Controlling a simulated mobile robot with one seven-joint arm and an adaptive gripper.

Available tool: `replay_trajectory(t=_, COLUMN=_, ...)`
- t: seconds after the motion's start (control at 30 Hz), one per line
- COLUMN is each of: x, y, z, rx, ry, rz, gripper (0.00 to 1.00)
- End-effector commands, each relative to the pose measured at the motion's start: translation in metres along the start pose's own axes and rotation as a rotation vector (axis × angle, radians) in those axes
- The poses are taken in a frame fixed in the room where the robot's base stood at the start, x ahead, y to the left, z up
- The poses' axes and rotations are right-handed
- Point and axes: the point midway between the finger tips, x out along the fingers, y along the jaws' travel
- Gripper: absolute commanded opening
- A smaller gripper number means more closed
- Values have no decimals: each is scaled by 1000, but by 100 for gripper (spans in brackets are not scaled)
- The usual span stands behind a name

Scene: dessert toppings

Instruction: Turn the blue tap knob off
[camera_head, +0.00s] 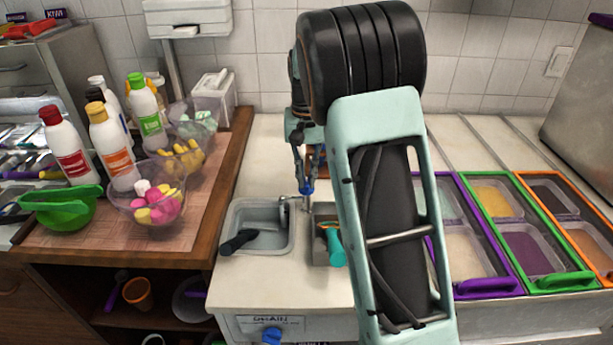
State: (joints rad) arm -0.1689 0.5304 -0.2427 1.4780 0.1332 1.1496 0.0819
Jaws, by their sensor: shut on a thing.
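The blue tap knob (308,189) is a small blue piece above the sink tap (291,199), between the two sinks. My gripper (306,180) reaches down from above and is shut on the blue knob. Its fingers sit on either side of the knob and hide part of it. How far the knob is turned cannot be seen at this size, and no water stream can be made out.
A left sink (283,245) holds a dark-handled tool; a right sink (318,254) holds a teal-handled scoop (335,246). My arm hides the counter to the right. Topping trays (490,288) stand beyond it. Bottles and bowls crowd the wooden board (205,226). Another blue knob (271,336) is on the counter front.

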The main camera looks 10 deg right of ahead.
Motion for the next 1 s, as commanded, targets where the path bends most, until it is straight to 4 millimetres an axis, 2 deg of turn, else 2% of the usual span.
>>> replay_trajectory(t=0.37, x=-2, y=1, z=0, rx=-206, ry=0, rz=-1, gripper=0)
replay_trajectory(t=1.0, x=-3, y=0, z=-1, rx=-813, ry=2, rz=-1, gripper=0)
